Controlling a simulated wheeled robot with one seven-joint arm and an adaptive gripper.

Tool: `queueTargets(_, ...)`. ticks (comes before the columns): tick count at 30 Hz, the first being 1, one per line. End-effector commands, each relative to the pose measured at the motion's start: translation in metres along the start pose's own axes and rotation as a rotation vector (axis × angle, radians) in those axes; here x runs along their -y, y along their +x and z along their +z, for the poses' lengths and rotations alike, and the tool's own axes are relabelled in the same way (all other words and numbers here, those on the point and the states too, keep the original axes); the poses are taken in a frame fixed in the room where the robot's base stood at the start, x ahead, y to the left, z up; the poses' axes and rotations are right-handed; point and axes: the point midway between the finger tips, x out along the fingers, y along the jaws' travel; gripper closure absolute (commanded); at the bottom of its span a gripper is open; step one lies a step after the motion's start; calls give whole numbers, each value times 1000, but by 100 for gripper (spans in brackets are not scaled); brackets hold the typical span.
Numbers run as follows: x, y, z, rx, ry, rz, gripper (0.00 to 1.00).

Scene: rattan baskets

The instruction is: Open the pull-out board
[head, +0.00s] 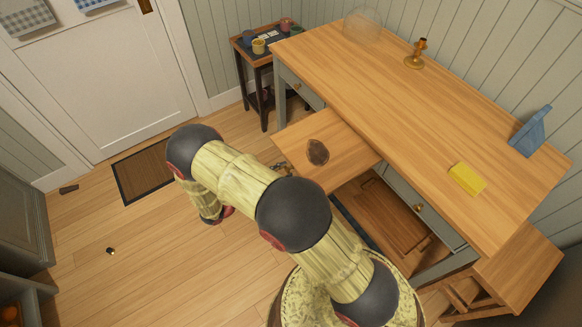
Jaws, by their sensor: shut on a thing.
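The pull-out board (350,148) is a light wooden leaf that sticks out from the front of the wooden desk (400,105), below its top. A dark brown oval thing (317,151) lies on it or is set into it; I cannot tell which. My gripper (282,168) shows only as a small dark part at the board's outer front edge. It is shut on the board there. My own arm hides most of the gripper and the exact grip.
Drawers with round knobs (419,208) flank the board. A wooden tray-like piece (385,215) sits lower under the desk. A small side table (262,42) with cups stands behind. A stool (520,265) is at right.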

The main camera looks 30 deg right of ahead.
Motion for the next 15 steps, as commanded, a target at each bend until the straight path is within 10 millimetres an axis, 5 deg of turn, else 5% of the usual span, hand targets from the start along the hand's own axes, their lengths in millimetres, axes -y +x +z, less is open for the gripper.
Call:
queueTargets(12,0,-4,0,0,0,1,100)
queueTargets(13,0,-4,0,0,0,1,77)
queueTargets(15,0,-4,0,0,0,1,73)
